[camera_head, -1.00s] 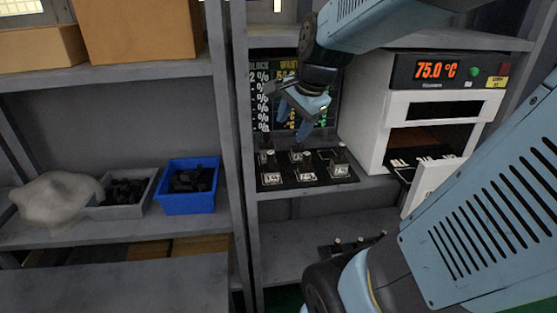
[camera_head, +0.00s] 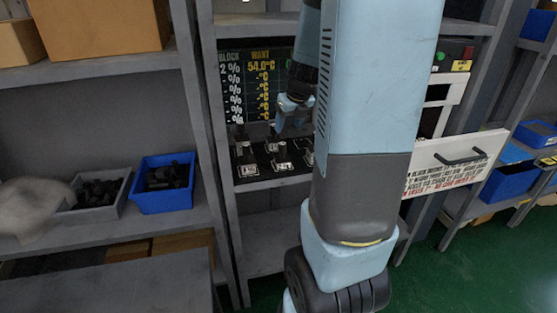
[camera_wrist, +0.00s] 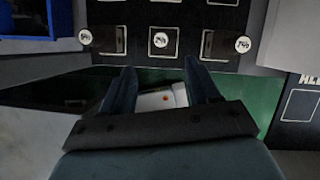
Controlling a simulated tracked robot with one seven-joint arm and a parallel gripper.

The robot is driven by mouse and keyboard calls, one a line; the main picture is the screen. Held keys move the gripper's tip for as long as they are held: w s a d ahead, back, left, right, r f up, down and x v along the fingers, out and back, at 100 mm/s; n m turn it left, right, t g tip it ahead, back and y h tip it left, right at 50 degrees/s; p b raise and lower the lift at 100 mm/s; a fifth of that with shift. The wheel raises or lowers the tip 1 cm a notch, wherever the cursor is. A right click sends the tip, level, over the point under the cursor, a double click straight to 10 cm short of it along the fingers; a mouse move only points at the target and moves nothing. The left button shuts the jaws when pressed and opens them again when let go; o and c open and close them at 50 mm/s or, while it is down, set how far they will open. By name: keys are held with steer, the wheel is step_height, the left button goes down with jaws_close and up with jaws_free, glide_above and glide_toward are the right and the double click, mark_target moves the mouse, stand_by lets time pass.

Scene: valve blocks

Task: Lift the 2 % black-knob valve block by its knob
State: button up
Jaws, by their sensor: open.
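Small valve blocks with upright knobs stand on a black board (camera_head: 264,163) on the middle shelf in the head view. One block (camera_head: 246,168) is at the left and another (camera_head: 283,160) is in the middle. My gripper (camera_head: 293,124) is open and empty, hanging above the board's back part. In the wrist view, my gripper (camera_wrist: 163,82) has its fingers apart with nothing between them. The percentages are too small to tell which block is 2 %.
A sign (camera_head: 249,85) behind the board lists 2 % at 54.0 °C. My arm covers much of the oven; its white door panel (camera_head: 455,155) shows at the right. A blue bin (camera_head: 164,186) and grey bin (camera_head: 98,196) stand on the left shelf.

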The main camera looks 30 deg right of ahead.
mark_target(282, 144)
steer(key=shift+x, duration=6.7)
steer(key=shift+d, duration=0.15)
steer(key=shift+c, duration=0.2)
steer(key=c, duration=1.1)
steer(key=shift+r, duration=0.15)
